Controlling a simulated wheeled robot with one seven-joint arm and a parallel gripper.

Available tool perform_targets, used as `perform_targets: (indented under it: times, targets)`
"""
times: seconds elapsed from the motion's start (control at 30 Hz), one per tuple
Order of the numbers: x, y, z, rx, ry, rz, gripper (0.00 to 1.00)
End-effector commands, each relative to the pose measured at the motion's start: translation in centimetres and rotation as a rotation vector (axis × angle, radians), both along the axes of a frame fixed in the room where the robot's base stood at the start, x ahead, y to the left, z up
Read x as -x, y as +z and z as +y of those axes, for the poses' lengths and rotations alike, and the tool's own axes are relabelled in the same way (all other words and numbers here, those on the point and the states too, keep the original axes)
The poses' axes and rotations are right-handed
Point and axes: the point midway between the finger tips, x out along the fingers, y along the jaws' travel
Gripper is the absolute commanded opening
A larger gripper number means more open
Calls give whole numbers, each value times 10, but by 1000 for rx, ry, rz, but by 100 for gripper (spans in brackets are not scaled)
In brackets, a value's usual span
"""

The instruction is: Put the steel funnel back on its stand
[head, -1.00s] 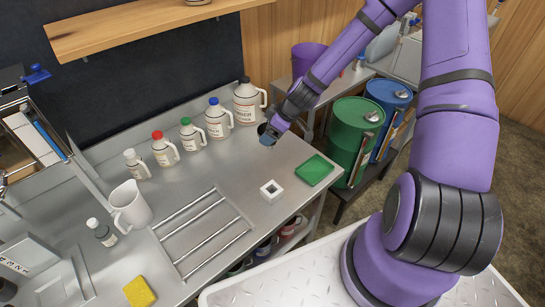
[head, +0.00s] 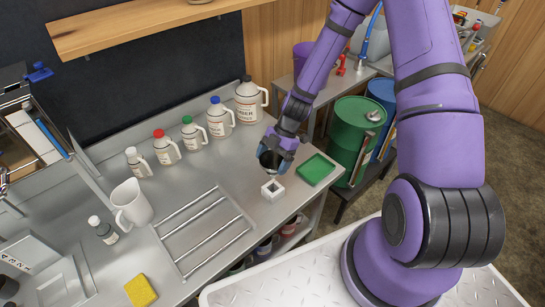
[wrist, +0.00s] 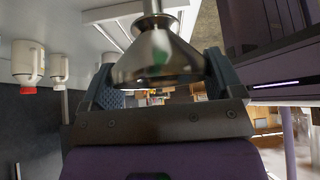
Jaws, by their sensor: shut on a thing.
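The steel funnel (wrist: 158,57) is between the two fingers of my gripper (wrist: 155,85) in the wrist view, its wide mouth toward the palm and its narrow spout pointing away. In the head view my gripper (head: 277,152) is shut on the funnel (head: 269,158), which shows as a small dark round shape, partly hidden by the fingers. The stand, a small white square block with a square opening (head: 272,197), sits on the steel counter. My gripper and the funnel are just above and behind it, apart from it.
A green tray (head: 315,170) lies right of the stand. Several white jugs (head: 221,122) line the back of the counter. A drying rack of metal bars (head: 205,235) lies to the left, near a white pitcher (head: 131,206). Green and blue drums (head: 354,135) stand beyond the counter.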

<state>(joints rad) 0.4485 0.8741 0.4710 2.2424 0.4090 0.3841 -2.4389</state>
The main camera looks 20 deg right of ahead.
Motion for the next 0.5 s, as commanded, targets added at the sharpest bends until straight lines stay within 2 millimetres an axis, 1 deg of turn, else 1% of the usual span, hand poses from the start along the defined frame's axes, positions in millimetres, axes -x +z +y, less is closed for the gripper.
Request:
perform_targets:
  times: [0.5]
  targets:
    - [0, -36, 0, 0, -2, 1, 63]
